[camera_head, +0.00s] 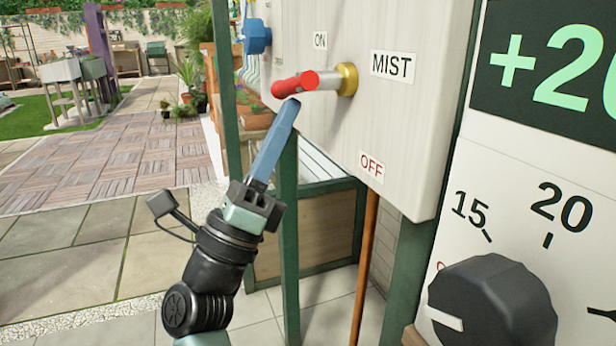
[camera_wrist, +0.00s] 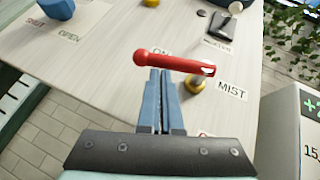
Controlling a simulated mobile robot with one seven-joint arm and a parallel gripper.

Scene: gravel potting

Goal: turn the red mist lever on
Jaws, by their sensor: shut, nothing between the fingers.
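The red mist lever (camera_head: 296,83) sticks out to the left from its brass pivot (camera_head: 347,79) on the pale panel (camera_head: 420,120). Its red grip lies between the ON label (camera_head: 320,40) above and the OFF label (camera_head: 371,166) below, nearer the height of ON. My gripper (camera_head: 294,104) is shut and empty, its blue fingertips just under the red grip. In the wrist view the lever (camera_wrist: 172,62) crosses just beyond my fingertips (camera_wrist: 160,72) and partly covers the ON label. I cannot tell whether the tips touch it.
A blue valve handle (camera_head: 257,37) sits left of the lever, with SHUT and OPEN labels in the wrist view. A black dial knob (camera_head: 495,300) and a green-digit display (camera_head: 555,60) stand at right. A green post (camera_head: 288,210) stands behind my gripper. Open paving lies left.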

